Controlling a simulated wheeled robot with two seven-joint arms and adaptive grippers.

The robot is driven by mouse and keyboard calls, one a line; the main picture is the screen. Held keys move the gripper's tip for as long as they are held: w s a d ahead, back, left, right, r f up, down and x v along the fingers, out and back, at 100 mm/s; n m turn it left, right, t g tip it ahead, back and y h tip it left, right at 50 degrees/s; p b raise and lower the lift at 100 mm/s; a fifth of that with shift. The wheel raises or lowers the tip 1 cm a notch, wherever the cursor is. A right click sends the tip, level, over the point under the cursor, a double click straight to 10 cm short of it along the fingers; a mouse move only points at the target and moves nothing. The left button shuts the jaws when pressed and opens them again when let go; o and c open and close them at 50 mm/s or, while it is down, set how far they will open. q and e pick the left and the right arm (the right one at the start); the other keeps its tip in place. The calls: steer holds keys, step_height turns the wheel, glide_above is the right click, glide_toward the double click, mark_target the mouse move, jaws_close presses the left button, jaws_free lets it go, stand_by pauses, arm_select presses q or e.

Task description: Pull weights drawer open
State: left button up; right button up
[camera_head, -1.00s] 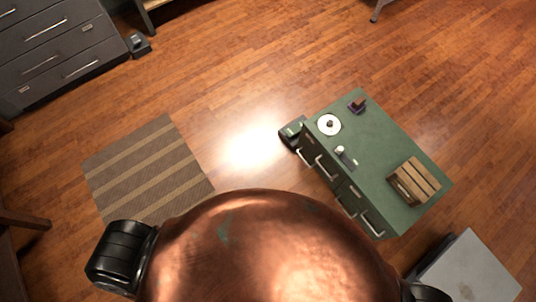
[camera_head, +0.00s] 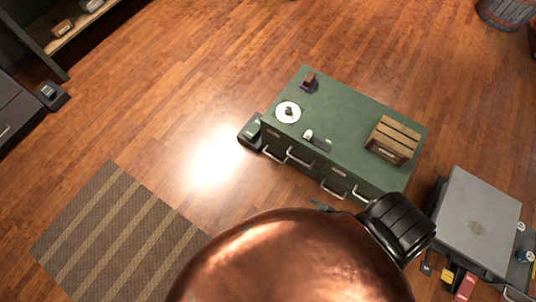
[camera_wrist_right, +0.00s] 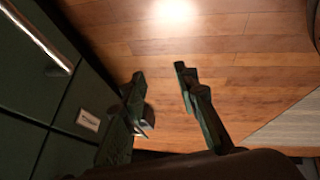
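The green cabinet (camera_head: 350,112) stands right of centre in the head view, with several closed drawers and silver bar handles (camera_head: 299,160) on its front. I cannot tell which drawer is the weights drawer. In the right wrist view the dark green drawer front (camera_wrist_right: 28,75) fills the left, with a bar handle (camera_wrist_right: 40,36) and a small unreadable label (camera_wrist_right: 88,120). My right gripper (camera_wrist_right: 159,72) is open and empty, to the right of that front and apart from the handle. My left gripper is out of view.
A white round plate (camera_head: 288,112), a small dark item (camera_head: 309,82) and a wooden crate (camera_head: 394,139) sit on the cabinet top. A grey box-like unit (camera_head: 478,222) stands to its right. A striped rug (camera_head: 110,235) lies left on open wood floor.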

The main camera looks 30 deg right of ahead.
steer(key=w+d+f+n+t+b, duration=0.1)
steer(key=w+f+n+t+b, duration=0.15)
steer(key=w+b, duration=0.4)
steer(key=w+f+n+t+b, duration=0.1)
steer(key=w+t+b, duration=0.25)
steer(key=w, duration=0.65)
steer(key=n+t+b, duration=0.3)
steer(key=b, duration=0.6)
glide_toward(274, 158)
steer(key=f+x, duration=0.1)
steer(key=x, duration=0.2)
steer(key=shift+y, duration=0.4)
steer(key=b+x, duration=0.1)
steer(key=x, duration=0.2)
steer(key=b+x, duration=0.1)
steer(key=x, duration=0.1)
steer(key=shift+w+d+b, duration=0.3)
steer(key=shift+w+d, duration=0.05)
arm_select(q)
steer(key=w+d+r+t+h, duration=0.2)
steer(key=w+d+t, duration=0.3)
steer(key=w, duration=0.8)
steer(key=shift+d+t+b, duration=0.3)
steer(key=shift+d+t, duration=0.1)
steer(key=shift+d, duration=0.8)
arm_select(e)
steer(key=shift+x, duration=0.85)
